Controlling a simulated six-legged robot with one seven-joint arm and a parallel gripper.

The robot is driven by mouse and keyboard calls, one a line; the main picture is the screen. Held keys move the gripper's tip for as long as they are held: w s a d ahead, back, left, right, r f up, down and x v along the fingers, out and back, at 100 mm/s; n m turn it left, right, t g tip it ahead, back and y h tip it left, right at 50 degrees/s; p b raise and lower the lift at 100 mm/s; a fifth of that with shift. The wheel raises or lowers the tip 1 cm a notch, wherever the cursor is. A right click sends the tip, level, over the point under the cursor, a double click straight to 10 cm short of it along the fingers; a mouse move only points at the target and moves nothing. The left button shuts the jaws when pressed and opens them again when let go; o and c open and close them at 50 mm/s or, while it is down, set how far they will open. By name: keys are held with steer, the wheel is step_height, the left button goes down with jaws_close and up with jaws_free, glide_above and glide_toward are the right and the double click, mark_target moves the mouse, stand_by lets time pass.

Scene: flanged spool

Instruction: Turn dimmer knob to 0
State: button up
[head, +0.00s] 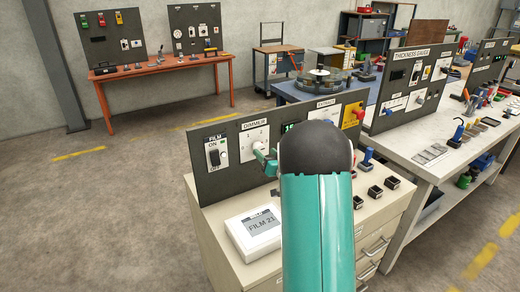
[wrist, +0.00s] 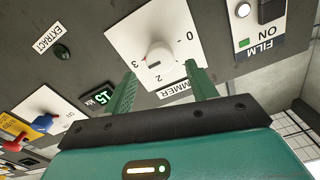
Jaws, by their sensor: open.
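The dimmer knob (wrist: 159,55) is a round white knob on a white square plate (wrist: 124,38), upside down in the wrist view. A small red mark on the knob faces the lower left, roughly towards the 3. My gripper (wrist: 161,73) is open, its green fingers apart on either side of the knob's lower edge in the picture; I cannot tell whether they touch it. In the head view the dimmer plate (head: 254,137) is on the dark panel, and my gripper (head: 265,160) is at its lower right, partly hidden by my arm.
A green lit display (wrist: 104,97) is beside the dimmer plate. Several dark blocks (head: 375,192) stand right of my arm.

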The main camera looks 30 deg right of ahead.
mark_target(261, 149)
steer(key=w, duration=0.4)
steer(key=shift+w, duration=0.35)
steer(key=c, duration=1)
